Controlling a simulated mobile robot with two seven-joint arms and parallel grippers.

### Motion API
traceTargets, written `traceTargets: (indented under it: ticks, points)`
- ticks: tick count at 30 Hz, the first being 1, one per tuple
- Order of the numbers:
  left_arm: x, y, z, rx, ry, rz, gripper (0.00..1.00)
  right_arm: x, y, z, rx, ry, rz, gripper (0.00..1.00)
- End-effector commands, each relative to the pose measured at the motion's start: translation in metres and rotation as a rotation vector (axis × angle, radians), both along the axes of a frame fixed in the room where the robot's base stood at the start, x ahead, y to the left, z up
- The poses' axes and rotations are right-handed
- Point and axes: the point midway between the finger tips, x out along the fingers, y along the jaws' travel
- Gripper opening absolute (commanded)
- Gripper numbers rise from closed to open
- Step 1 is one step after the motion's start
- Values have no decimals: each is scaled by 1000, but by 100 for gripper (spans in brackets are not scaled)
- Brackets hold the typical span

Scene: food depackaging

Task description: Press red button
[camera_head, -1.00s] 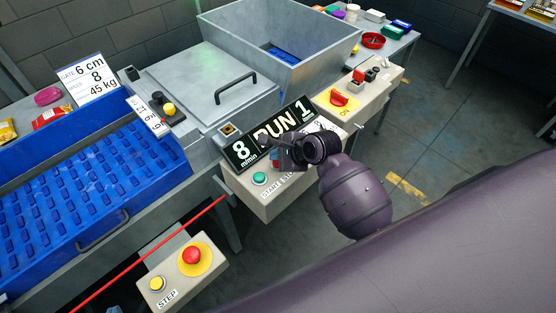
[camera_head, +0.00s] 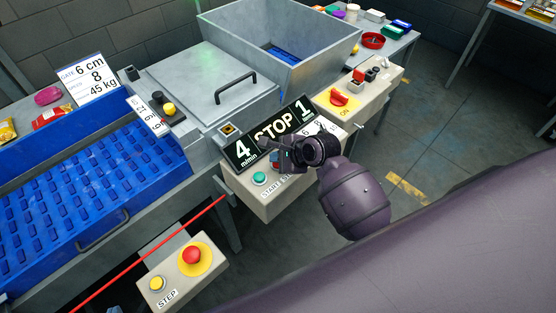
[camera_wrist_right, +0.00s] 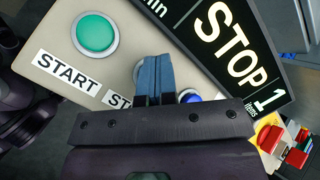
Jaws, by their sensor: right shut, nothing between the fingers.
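My right gripper (camera_head: 277,159) is shut and empty, over the cream control box (camera_head: 262,206) with the START and STOP labels. In the right wrist view its blue-grey fingertips (camera_wrist_right: 155,74) cover the button above the STOP label; only a pale rim (camera_wrist_right: 137,71) shows beside them. A small patch of red shows by the fingers in the head view. Contact itself is hidden. The green START button (camera_head: 260,179) is left of the fingers. The display (camera_head: 270,135) reads 4, STOP, 1. A separate red mushroom button (camera_head: 192,255) sits on a yellow disc at the front. My left gripper is out of view.
A blue button (camera_wrist_right: 190,96) lies close beside the fingers. A box with a red switch (camera_head: 339,98) stands behind on the right. A metal hopper (camera_head: 290,35) and a blue conveyor (camera_head: 70,215) lie behind and left. A red cord (camera_head: 150,252) crosses the front left.

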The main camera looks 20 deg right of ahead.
Motion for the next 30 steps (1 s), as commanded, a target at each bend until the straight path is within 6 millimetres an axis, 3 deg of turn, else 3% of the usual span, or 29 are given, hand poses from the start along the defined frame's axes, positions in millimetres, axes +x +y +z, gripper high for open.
traceTargets:
  ticks: [11,30]
  points:
    - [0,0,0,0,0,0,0,0,0,-1,0,2,-1,0]
    - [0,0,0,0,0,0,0,0,0,18,0,1,1,0]
